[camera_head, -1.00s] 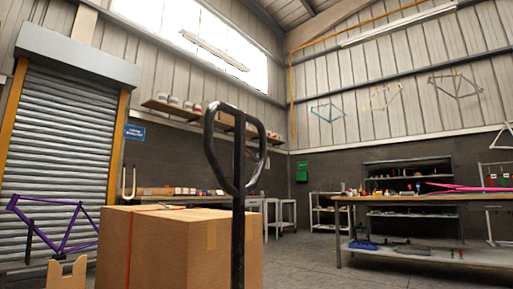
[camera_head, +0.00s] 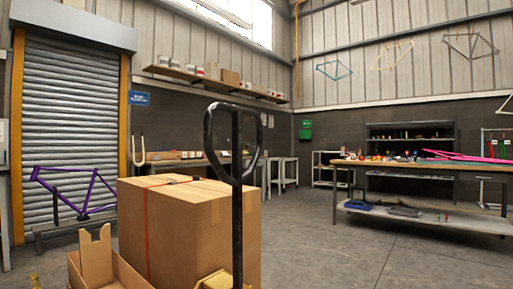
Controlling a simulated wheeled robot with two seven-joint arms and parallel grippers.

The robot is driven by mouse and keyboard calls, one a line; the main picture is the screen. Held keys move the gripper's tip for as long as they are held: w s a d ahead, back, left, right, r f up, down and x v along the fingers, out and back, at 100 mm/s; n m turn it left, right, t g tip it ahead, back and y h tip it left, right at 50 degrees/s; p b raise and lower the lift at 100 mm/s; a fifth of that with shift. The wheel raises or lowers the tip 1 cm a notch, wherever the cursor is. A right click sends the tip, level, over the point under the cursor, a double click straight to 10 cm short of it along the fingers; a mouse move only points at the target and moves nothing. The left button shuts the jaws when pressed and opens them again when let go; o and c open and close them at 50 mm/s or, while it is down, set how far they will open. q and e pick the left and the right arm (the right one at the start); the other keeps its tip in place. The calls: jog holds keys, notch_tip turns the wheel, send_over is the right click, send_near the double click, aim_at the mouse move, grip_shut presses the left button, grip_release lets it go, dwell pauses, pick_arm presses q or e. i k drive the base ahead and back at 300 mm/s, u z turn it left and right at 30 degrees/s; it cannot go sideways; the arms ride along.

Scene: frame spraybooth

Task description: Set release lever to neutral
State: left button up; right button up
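A black loop handle (camera_head: 208,140) on an upright black shaft (camera_head: 237,225) stands in front of me, near the middle of the head view. The release lever cannot be made out as a separate part on the handle, so its setting cannot be told. A yellow part (camera_head: 213,281) shows at the foot of the shaft, at the bottom edge. Neither of my grippers is in view.
A large cardboard box (camera_head: 185,235) with an orange strap stands just behind the handle, with an open smaller carton (camera_head: 120,270) at its left. A purple bike frame (camera_head: 75,195) stands by the roller shutter (camera_head: 70,120). A workbench (camera_head: 430,167) is at right; floor (camera_head: 350,250) between is clear.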

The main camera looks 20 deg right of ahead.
aim_at(251, 147)
jog(key=z, duration=0.25)
jog(key=i, duration=1.5)
jog(key=u, duration=0.75)
